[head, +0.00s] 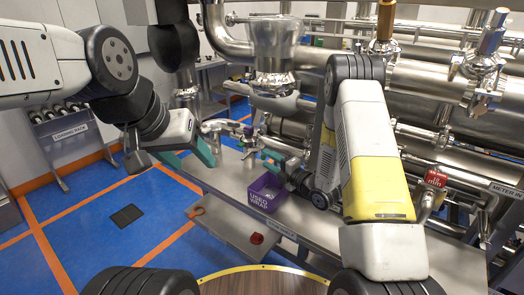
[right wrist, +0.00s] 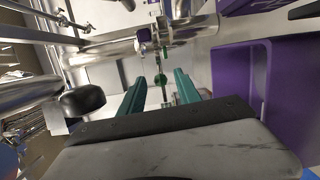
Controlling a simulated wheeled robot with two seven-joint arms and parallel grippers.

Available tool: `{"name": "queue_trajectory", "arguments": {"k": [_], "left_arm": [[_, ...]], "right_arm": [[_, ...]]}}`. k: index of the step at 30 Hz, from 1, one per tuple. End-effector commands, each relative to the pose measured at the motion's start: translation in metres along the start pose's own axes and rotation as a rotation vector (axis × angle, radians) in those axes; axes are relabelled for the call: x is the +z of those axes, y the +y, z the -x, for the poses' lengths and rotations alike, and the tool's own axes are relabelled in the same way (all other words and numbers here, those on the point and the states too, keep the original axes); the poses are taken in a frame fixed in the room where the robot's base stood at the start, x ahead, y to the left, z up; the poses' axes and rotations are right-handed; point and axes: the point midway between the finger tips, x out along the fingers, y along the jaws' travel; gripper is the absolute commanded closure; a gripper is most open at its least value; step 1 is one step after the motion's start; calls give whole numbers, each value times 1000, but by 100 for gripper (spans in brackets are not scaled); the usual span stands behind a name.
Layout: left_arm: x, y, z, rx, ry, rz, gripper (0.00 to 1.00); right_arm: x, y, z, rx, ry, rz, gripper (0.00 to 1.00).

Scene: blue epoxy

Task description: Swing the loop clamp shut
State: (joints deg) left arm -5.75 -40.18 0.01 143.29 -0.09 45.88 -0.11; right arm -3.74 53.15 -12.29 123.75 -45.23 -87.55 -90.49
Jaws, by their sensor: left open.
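In the head view, a small metal fitting with a purple part (head: 249,132) sits at the end of a short pipe, between my grippers. It is too small to tell whether this is the loop clamp or how far any clamp stands open. My left gripper (head: 187,153) is open and empty, left of the fitting, its teal fingers wide apart. My right gripper (head: 271,160) is close to the fitting on its right. In the right wrist view its teal fingers (right wrist: 160,92) are apart. A thin rod with a green round part (right wrist: 161,80) shows between them, seemingly beyond the tips.
A purple bin labelled for used wrap (head: 265,194) stands on the grey bench below my right gripper, and its wall fills the right wrist view's right side (right wrist: 290,85). A red object (head: 257,238) and an orange ring (head: 197,211) lie on a lower shelf. Steel pipes (head: 430,85) crowd the right.

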Motion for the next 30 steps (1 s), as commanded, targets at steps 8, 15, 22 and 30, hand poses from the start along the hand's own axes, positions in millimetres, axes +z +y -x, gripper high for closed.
{"name": "queue_trajectory", "arguments": {"k": [8, 15, 22, 30], "left_arm": [[0, 0, 0, 1, 0, 2, 44], [0, 0, 0, 1, 0, 3, 44], [0, 0, 0, 1, 0, 3, 44], [0, 0, 0, 1, 0, 3, 44]], "right_arm": [[0, 0, -39, 0, 1, -1, 60], [0, 0, -45, -1, -1, -3, 60], [0, 0, -45, -1, -1, -3, 80], [0, 0, -45, -1, -1, -3, 100]]}}
